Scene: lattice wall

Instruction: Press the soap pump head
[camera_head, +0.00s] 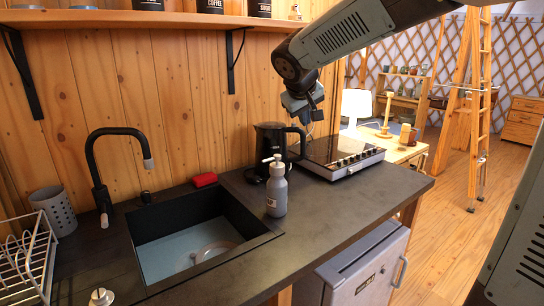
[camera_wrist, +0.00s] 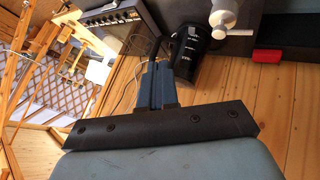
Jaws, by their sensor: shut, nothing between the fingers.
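The grey soap bottle (camera_head: 277,194) stands upright on the dark counter, right of the sink. Its white pump head (camera_head: 273,161) points left. In the wrist view the white pump head (camera_wrist: 224,18) shows at the upper right, with the bottle cut by the top edge. My gripper (camera_head: 309,122) is in the air above and to the right of the bottle, apart from it. In the wrist view my gripper's fingers (camera_wrist: 152,48) are together with nothing between them.
A black kettle (camera_head: 268,140) stands just behind the bottle. A cooktop (camera_head: 342,157) lies to the right. The sink (camera_head: 195,250) with a black faucet (camera_head: 100,170) is left, and a red sponge (camera_head: 204,180) lies behind it. A shelf (camera_head: 150,19) runs above. The counter front is clear.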

